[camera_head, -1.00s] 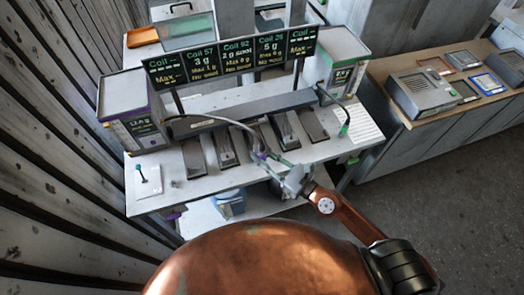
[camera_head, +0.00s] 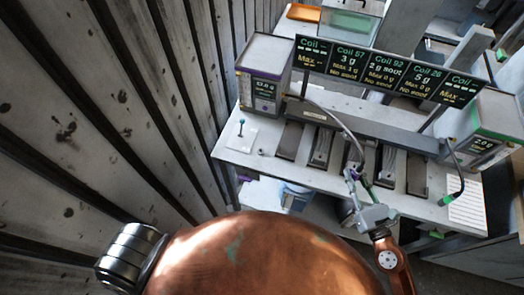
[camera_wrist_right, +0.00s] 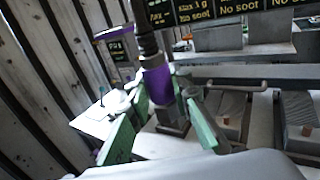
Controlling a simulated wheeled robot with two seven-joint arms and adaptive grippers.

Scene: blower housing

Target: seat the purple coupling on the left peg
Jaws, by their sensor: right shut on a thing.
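The purple coupling (camera_wrist_right: 158,85) is on the end of a dark hose, between the green fingers of my right gripper (camera_wrist_right: 162,102). The right gripper is shut on it. In the head view the right gripper (camera_head: 358,180) holds the coupling (camera_head: 351,173) over the front of the bench, near the middle dark slot. A small upright peg with a teal top (camera_head: 241,127) stands on a white plate at the bench's left end, well left of the gripper. I cannot tell if this is the left peg. My left gripper is out of view.
The hose (camera_head: 335,119) arcs from a purple-trimmed box (camera_head: 262,80) at the left. A green-trimmed box (camera_head: 490,125) with its own hose stands right. Several dark slotted blocks (camera_head: 320,147) line the bench below the signs (camera_head: 385,68). A plank wall (camera_head: 110,110) is close on the left.

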